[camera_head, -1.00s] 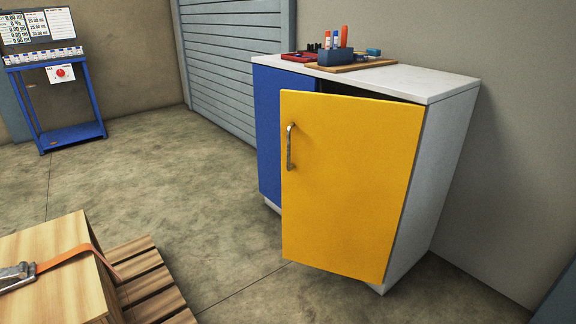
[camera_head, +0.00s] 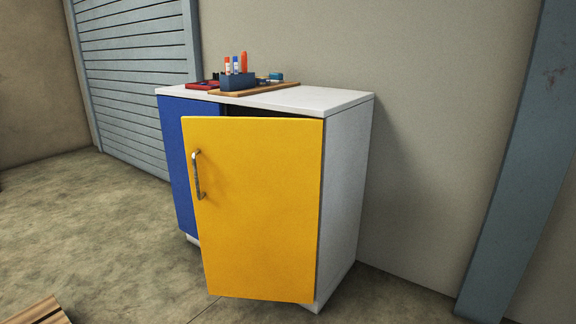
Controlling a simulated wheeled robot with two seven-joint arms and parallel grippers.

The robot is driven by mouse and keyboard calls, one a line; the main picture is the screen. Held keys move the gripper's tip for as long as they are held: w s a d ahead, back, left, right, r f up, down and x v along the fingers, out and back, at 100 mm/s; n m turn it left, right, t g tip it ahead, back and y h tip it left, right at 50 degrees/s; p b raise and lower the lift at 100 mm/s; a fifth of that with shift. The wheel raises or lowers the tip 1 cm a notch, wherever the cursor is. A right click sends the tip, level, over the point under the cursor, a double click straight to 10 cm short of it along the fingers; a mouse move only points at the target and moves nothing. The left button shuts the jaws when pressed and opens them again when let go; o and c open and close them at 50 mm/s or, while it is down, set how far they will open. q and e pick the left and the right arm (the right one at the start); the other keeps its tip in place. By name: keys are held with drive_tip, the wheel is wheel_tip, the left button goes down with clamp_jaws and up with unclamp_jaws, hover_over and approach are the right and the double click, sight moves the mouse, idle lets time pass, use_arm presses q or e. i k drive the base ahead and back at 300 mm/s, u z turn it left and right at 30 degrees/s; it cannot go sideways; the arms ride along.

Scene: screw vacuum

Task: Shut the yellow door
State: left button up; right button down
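The yellow door (camera_head: 258,210) is on the right side of a white cabinet (camera_head: 345,190). It stands partly open, hinged at its right edge, with its left edge swung out toward me. A dark gap shows behind its top edge. A metal handle (camera_head: 198,175) is upright near the door's left edge. The blue door (camera_head: 176,160) on the cabinet's left side looks shut, and the yellow door hides part of it. Neither of my grippers is in view.
A wooden board (camera_head: 284,86) with a blue holder (camera_head: 238,81) of markers and a red tray (camera_head: 200,85) lie on the cabinet top. A blue-grey post (camera_head: 515,165) stands at the right. A wooden pallet (camera_head: 38,312) is at the bottom left. The floor (camera_head: 95,230) left of the cabinet is clear.

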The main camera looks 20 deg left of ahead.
sight(254, 182)
drive_tip(key=z, duration=0.2)
drive_tip(key=i, duration=1.45)
drive_tip(key=u, duration=1.6)
